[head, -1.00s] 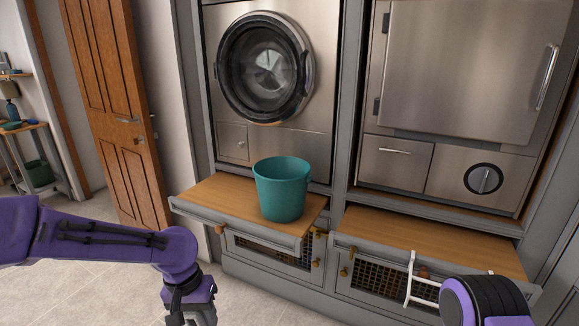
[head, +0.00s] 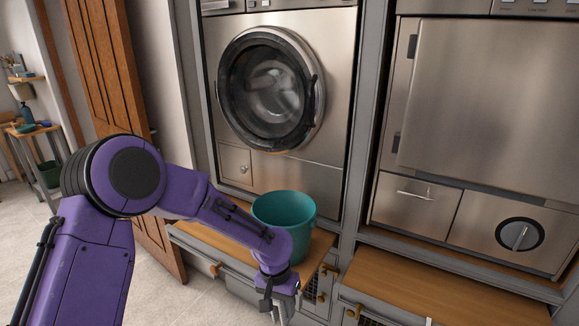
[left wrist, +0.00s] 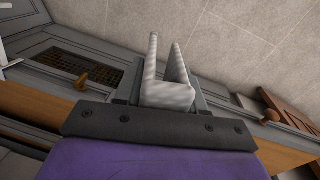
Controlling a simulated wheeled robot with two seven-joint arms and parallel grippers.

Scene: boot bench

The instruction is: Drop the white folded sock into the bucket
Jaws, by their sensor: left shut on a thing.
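The teal bucket (head: 284,208) stands upright on the left wooden bench under the washing machine; my left forearm and wrist hide part of its front. My left gripper (head: 281,308) hangs in front of the bench edge, below the bucket's rim and outside the bucket, cut by the bottom of the head view. In the left wrist view my left gripper (left wrist: 160,75) is shut on a pale, ribbed, folded thing, which I take as the white folded sock (left wrist: 167,95). Floor tiles show beyond it.
The left bench (head: 205,240) and right bench (head: 440,285) have knobs along their fronts. A washing machine (head: 270,90) with a round door stands above the bucket. A wooden door (head: 110,80) is at the left. The right bench top looks clear.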

